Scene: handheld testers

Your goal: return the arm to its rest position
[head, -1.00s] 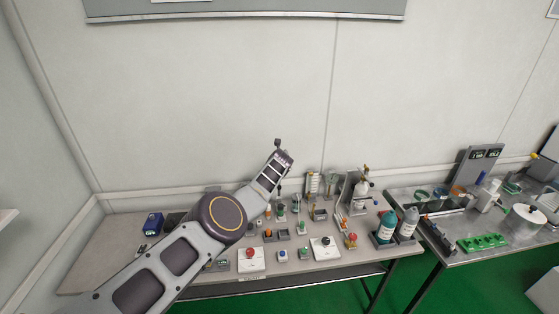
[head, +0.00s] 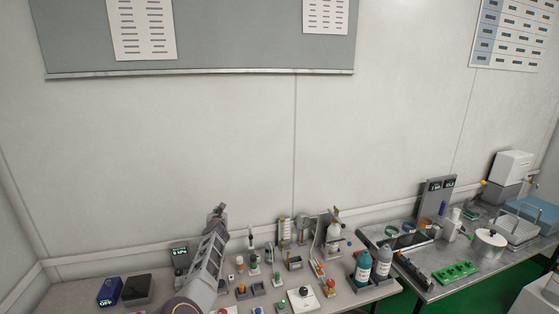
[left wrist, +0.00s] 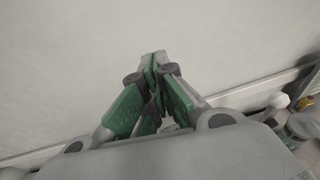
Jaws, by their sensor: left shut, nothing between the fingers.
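My left arm comes up from the bottom of the head view, over the left part of the near table. My left gripper (head: 219,212) is at its upper end, in front of the wall. In the left wrist view the fingers of my left gripper (left wrist: 157,62) meet at their tips, with nothing between them and the pale wall behind. My right gripper is not in either view.
The near table (head: 345,292) holds several handheld testers, a teal bottle (head: 363,266) and a grey bottle (head: 383,258). A blue box (head: 109,291) and a dark box (head: 136,288) stand at left. A metal table (head: 440,290) with a green rack (head: 455,272) is at right.

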